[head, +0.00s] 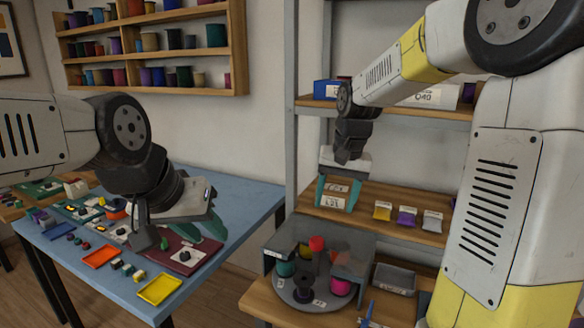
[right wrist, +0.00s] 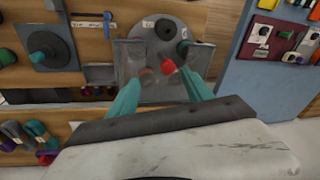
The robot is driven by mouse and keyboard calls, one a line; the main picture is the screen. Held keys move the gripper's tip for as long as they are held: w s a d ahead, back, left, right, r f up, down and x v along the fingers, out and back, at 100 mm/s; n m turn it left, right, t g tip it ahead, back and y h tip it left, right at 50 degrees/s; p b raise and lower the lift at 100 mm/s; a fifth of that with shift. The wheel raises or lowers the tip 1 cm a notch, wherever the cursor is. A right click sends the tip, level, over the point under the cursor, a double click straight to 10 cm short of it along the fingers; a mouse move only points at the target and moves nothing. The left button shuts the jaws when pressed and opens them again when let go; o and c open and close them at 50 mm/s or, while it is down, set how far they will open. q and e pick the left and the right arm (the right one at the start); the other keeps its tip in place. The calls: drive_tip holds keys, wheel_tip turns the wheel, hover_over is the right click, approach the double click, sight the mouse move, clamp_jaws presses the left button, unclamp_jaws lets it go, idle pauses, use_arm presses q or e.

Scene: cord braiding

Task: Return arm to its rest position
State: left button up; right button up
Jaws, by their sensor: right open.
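My right gripper (head: 338,195) hangs in front of the shelves in the head view, fingers pointing down, above and behind the round braiding stand (head: 290,292). In the right wrist view its two teal fingers (right wrist: 163,88) are apart with nothing held between them. The stand (right wrist: 150,28) with a red-topped piece (right wrist: 168,67) lies beyond the fingertips. My left gripper (head: 190,238) is low over the maroon board (head: 192,258) on the blue table. Its teal fingers are partly hidden, and I cannot tell whether they hold anything.
The blue table (head: 240,196) carries an orange tray (head: 101,257), a yellow tray (head: 160,289) and several small parts. A translucent panel (head: 345,250) stands by the braiding stand. A grey tray (head: 394,279) is to its right. Labelled small bins (head: 407,217) sit on the wooden shelf.

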drive_tip(key=s+d+r+n+t, duration=0.1)
drive_tip(key=s+r+t, duration=0.1)
drive_tip(key=s, duration=0.7)
drive_tip(key=s+d+r+n+t+y, duration=0.1)
drive_tip(key=s+d+r+t, duration=0.1)
drive_tip(key=s, duration=0.7)
drive_tip(key=shift+s, duration=0.3)
